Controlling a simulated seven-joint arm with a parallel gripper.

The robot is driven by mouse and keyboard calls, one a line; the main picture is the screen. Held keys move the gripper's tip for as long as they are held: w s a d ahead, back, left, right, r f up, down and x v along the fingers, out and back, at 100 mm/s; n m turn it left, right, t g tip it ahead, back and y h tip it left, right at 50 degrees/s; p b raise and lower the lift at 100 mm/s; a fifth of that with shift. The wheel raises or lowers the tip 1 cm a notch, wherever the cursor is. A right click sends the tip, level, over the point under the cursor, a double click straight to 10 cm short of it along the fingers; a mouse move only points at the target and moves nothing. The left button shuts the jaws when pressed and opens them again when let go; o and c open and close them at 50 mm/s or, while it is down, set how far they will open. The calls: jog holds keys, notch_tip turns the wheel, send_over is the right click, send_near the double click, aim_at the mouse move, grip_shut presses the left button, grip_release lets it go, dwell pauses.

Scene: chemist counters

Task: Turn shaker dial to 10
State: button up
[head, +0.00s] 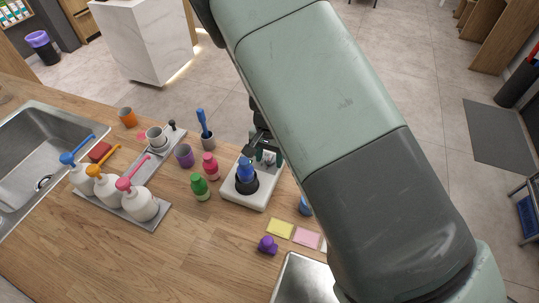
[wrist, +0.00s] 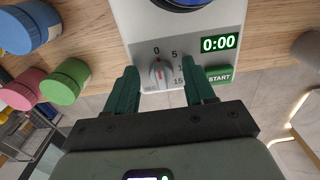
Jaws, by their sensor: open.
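The shaker (head: 258,197) is a white box on the wooden counter with a blue bottle (head: 245,170) in its dark holder. In the wrist view, its front panel (wrist: 128,22) shows a grey dial (wrist: 161,74) with a red mark pointing up at 0. The labels 0, 5, 10 and 15 run clockwise around it; the 10 is partly covered by a finger. A display reads 0:00, beside a green START button (wrist: 219,75). My gripper (wrist: 160,69) is open, one green finger on each side of the dial, with gaps visible.
A green bottle (head: 200,188), a pink bottle (head: 210,167) and a purple cup (head: 184,156) stand left of the shaker. Pump bottles (head: 141,204) stand farther left by the sink (head: 45,150). Coloured cards (head: 280,229) and a purple object (head: 268,245) lie in front.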

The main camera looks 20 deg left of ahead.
grip_shut()
dwell(0.3)
jog(key=shift+m, duration=0.4)
jog(key=m, duration=0.3)
jog(key=shift+a+m, duration=0.15)
jog(key=shift+m, duration=0.25)
jog(key=m, duration=0.4)
jog(key=shift+w+a, duration=0.1)
jog(key=m, duration=0.5)
jog(key=shift+w+a, duration=0.1)
jog(key=shift+w, duration=0.05)
jog(key=m, duration=0.4)
jog(key=shift+w, duration=0.1)
